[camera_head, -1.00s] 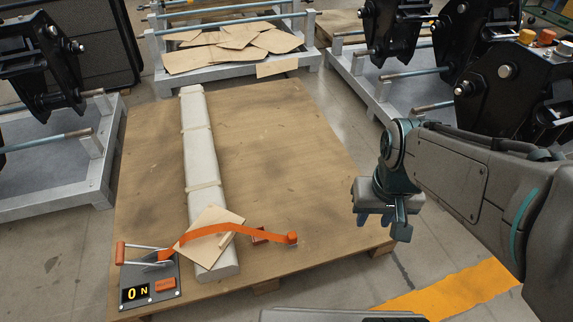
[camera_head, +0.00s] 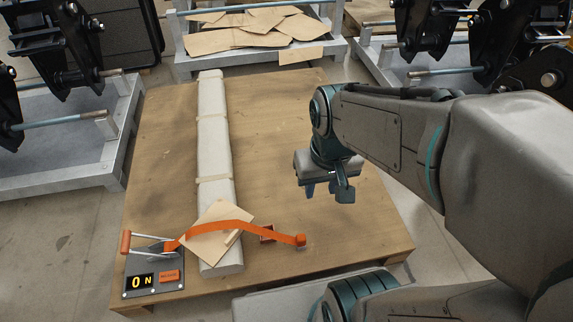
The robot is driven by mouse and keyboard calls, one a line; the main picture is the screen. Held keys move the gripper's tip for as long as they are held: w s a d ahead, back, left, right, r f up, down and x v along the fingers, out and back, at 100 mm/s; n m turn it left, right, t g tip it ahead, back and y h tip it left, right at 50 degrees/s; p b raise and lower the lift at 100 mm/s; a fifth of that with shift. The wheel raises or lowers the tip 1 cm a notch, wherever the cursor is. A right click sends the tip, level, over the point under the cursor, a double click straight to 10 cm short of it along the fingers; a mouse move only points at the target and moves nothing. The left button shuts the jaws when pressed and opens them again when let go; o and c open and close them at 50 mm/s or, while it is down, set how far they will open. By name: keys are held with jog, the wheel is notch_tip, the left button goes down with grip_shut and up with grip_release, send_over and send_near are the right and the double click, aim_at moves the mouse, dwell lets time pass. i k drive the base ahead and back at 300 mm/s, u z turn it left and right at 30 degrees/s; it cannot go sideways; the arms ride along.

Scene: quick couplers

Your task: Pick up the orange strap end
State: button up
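The orange strap (camera_head: 235,226) runs from the ratchet (camera_head: 150,250) at the left, over a piece of cardboard on the long pale wrapped bundle, down to the right. Its orange strap end (camera_head: 301,240) is a small block at the right tip, lying at the wooden board's front right part. My gripper (camera_head: 321,189) hangs fingers down above the board, above and slightly right of the strap end in the picture. Its two fingers are apart with nothing between them. It does not touch the strap.
The wooden board (camera_head: 360,235) carries the pale bundle (camera_head: 212,130). A small orange slotted piece (camera_head: 267,233) sits between the bundle and strap end. A panel with a display reading "0 N" (camera_head: 140,282) is at front left. Metal racks stand left and behind. The board's right side is clear.

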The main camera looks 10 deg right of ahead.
aim_at(300, 239)
jog(key=k, duration=0.5)
jog(key=z, duration=2.25)
jog(key=k, duration=0.75)
jog(key=u, duration=1.1)
